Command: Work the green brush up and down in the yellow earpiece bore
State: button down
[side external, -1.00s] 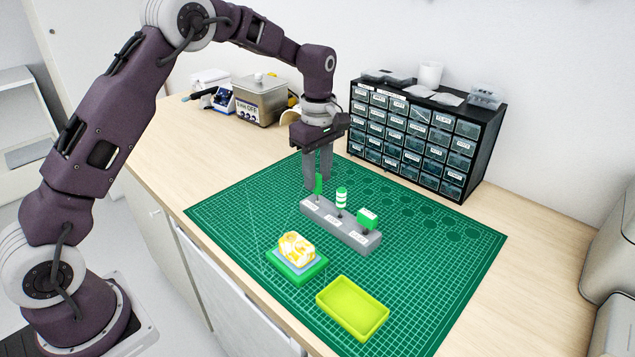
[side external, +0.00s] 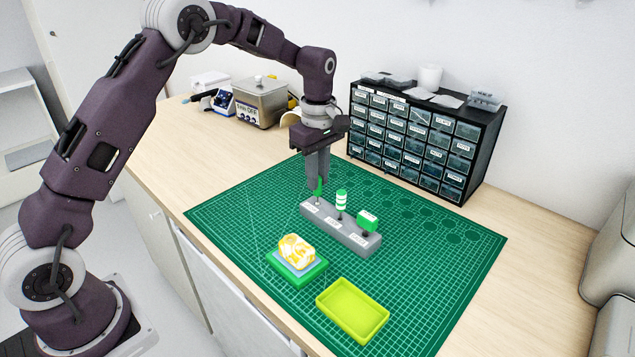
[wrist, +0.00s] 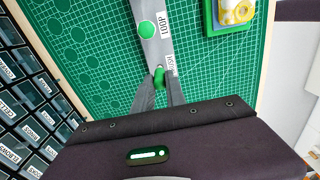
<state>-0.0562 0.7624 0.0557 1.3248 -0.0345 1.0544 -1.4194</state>
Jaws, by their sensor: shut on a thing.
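The green brush (side external: 319,190) stands at the left end of the grey tool rack (side external: 352,238). My gripper (side external: 318,184) points down and is shut on its handle. The wrist view shows the green handle (wrist: 158,77) between the fingertips, beside a label that seems to read BRUSH. The brush's lower end is at the rack; I cannot tell if it is seated or slightly raised. The yellow and white earpiece (side external: 297,250) sits on a green block with a pale blue top (side external: 301,275), in front of the rack. Its bore cannot be made out in the side view.
A yellow-green tray (side external: 353,308) lies at the mat's front. A drawer cabinet (side external: 419,140) stands behind. The mat's left side is clear.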

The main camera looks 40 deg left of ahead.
jog(key=shift+r, duration=0.1)
jog(key=shift+r, duration=3.85)
jog(key=s+d+r, duration=0.1)
jog(key=s+d, duration=0.2)
jog(key=s, duration=0.4)
jog(key=s+d, duration=0.3)
jog(key=s, duration=0.3)
jog(key=shift+s+r, duration=0.4)
jog(key=shift+f, duration=2.3)
jog(key=shift+f, duration=1.35)
